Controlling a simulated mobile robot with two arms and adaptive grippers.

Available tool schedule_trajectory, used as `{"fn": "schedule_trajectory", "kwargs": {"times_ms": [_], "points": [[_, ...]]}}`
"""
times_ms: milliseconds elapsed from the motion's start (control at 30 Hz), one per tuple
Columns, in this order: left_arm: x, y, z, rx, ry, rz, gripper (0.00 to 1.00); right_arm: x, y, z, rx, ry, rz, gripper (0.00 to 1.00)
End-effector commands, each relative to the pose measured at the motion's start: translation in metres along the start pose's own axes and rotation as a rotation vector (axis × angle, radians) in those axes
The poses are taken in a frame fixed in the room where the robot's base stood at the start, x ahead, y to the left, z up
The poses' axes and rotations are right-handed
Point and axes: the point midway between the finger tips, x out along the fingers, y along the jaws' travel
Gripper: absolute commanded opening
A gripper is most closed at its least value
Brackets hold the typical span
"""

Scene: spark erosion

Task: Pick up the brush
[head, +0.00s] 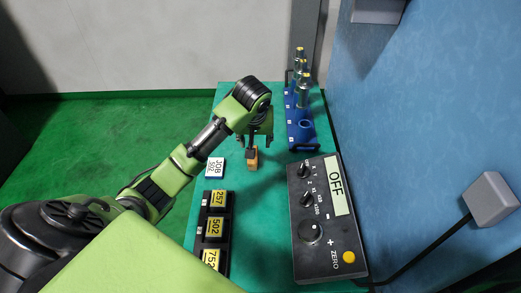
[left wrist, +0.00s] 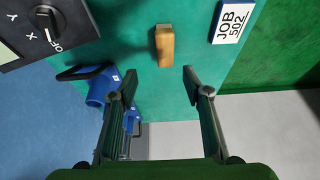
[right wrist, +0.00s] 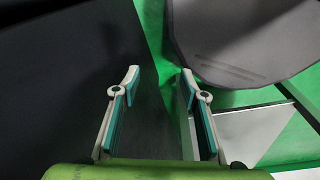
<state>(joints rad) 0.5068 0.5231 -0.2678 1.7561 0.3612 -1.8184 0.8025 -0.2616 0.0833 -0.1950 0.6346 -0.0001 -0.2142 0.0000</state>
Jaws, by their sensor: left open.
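The brush, with a small wooden block-like handle (head: 252,158), lies on the green table top. In the left wrist view the brush (left wrist: 165,47) shows beyond the fingertips, roughly between them, with a darker end at the top. My left gripper (head: 257,138) is above the table close to the brush. It is open and empty, its fingers (left wrist: 158,82) wide apart and not touching the brush. My right gripper (right wrist: 160,82) shows only in the right wrist view, with its fingers apart and nothing between them.
A white JOB 502 card (head: 215,168) lies left of the brush, above a black rack (head: 204,228) of numbered yellow-labelled blocks. A blue holder (head: 292,125) with metal tools stands at the back right. A black control box reading OFF (head: 310,262) is at front right.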

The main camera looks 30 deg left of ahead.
Motion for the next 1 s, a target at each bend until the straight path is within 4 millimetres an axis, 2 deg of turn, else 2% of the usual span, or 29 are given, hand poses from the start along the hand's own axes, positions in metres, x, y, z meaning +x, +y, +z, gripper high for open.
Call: {"fn": "schedule_trajectory", "kwargs": {"times_ms": [233, 367, 467, 733, 867, 1000], "points": [[0.048, -0.002, 0.001, 0.000, -0.005, -0.005, 0.44, -0.012, -0.008, 0.052, -0.002, -0.076, -0.009, 0.40], [0.068, -0.001, 0.000, 0.000, -0.003, -0.003, 0.44, -0.016, -0.012, 0.070, -0.005, -0.100, -0.014, 0.40], [0.076, -0.001, 0.000, 0.001, -0.001, -0.002, 0.44, -0.016, -0.012, 0.066, -0.006, -0.095, -0.015, 0.40], [0.098, -0.005, -0.003, 0.000, -0.003, -0.004, 0.44, -0.023, -0.010, 0.020, -0.004, -0.029, -0.013, 0.40], [0.116, -0.005, -0.003, 0.000, -0.003, -0.003, 0.44, -0.026, -0.013, 0.021, -0.002, -0.032, -0.016, 0.40], [0.128, -0.005, -0.003, 0.001, -0.002, -0.003, 0.44, -0.029, -0.015, 0.032, -0.002, -0.049, -0.018, 0.40]]}}
